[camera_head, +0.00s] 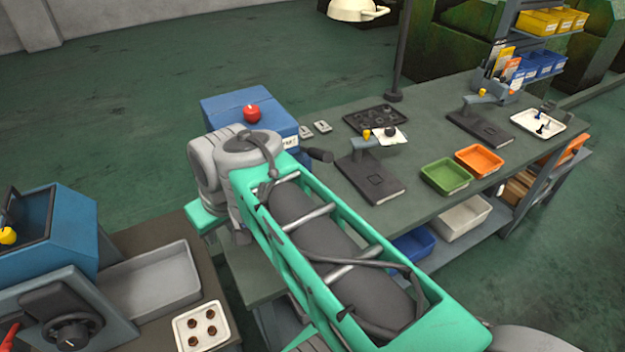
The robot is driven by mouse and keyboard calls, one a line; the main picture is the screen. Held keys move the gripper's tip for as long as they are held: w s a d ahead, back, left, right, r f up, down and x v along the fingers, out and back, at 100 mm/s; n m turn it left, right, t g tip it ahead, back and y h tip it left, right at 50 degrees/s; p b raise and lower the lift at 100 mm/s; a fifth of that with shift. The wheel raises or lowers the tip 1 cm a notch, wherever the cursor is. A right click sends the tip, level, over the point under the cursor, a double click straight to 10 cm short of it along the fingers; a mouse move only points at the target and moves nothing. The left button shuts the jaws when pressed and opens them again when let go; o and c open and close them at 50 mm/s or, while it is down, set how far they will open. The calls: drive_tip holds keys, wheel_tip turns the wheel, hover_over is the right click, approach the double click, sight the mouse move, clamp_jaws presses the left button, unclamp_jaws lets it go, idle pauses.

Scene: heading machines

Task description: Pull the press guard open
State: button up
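On the left stands a blue machine (70,225) with a dark-framed panel (38,228) on its sloped face and a yellow knob (7,236) at the picture's left edge. The panel may be the press guard, but I cannot tell for sure or see how far open it is. A second blue housing (235,105) with a red knob (252,113) stands on the bench behind my arm; my arm hides its lower part. A dark handle (319,155) sticks out beside it. My green and grey arm fills the lower middle; my gripper does not show.
A long bench (420,125) carries dark fixtures (370,178), a green tray (446,176), an orange tray (479,161) and a white tray (537,122). Below the blue machine are a grey chute (150,280) and a white tray (201,327) with several brown parts. The floor behind is clear.

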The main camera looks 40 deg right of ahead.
drive_tip(key=s+d+r+b, duration=0.1)
drive_tip(key=d+r+b, duration=0.2)
drive_tip(key=d, duration=2.1)
drive_tip(key=shift+m+h, duration=0.3)
drive_tip(key=shift+m, duration=0.1)
drive_tip(key=x, duration=0.7)
drive_tip(key=shift+w+a+b, duration=0.1)
drive_tip(key=shift+a+b, duration=0.15)
drive_tip(key=shift+b, duration=0.1)
drive_tip(key=shift+w+f, duration=0.15)
drive_tip(key=shift+f, duration=0.15)
clamp_jaws()
